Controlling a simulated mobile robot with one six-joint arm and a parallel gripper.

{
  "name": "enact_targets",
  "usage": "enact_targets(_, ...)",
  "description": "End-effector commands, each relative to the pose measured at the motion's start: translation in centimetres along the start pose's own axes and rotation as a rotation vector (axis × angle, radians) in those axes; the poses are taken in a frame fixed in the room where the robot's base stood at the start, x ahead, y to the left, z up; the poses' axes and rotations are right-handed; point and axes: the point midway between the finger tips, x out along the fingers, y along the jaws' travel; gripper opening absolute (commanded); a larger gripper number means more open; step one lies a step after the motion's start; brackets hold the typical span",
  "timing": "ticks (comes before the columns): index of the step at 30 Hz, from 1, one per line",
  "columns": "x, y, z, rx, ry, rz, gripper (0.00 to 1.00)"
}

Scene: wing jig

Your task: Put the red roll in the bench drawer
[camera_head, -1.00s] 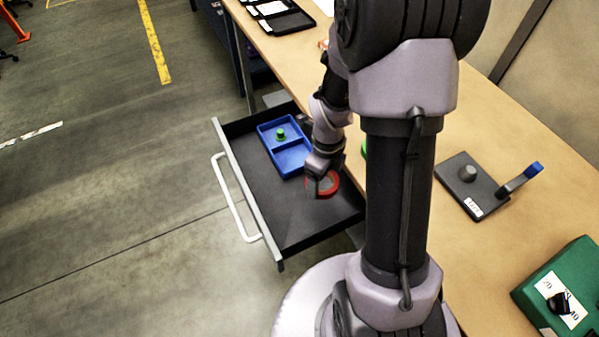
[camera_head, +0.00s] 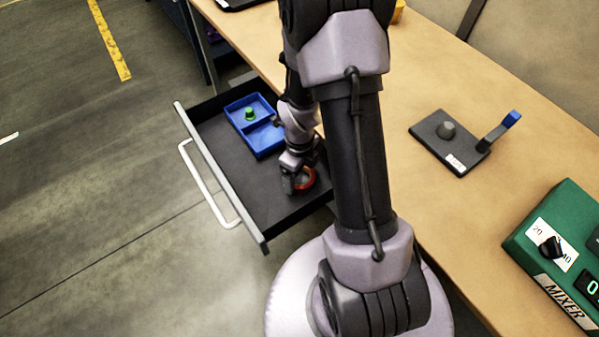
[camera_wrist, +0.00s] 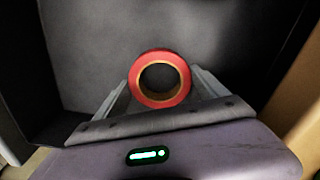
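The bench drawer (camera_head: 215,158) is pulled open, with a dark floor and a white handle. My gripper (camera_head: 296,185) is inside the drawer's outline, towards its right end. The red roll (camera_head: 308,179) is at the fingertips, partly hidden by my gripper in the head view. In the wrist view, the red roll (camera_wrist: 180,95) shows its orange inner ring and open hole, with a finger of my gripper (camera_wrist: 160,78) against each side. The dark drawer floor (camera_wrist: 225,40) lies behind it. I cannot tell whether the roll touches the floor.
A blue divided tray (camera_head: 265,140) with a green piece (camera_head: 250,114) sits in the drawer, left of my gripper. The bench top (camera_head: 420,75) holds a dark plate with a grey knob (camera_head: 446,130), a blue-tipped lever (camera_head: 511,118) and a green mixer box (camera_head: 550,220).

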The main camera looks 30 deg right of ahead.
Motion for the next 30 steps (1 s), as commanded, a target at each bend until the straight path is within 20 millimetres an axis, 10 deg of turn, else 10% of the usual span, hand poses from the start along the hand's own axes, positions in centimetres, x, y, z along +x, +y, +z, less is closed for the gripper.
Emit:
enact_targets(12,-0.8,0.0,0.0,0.0,0.0,0.0,0.97)
enact_targets(30,-13.7,0.3,0.3,-0.063,-0.015,-0.011,0.97)
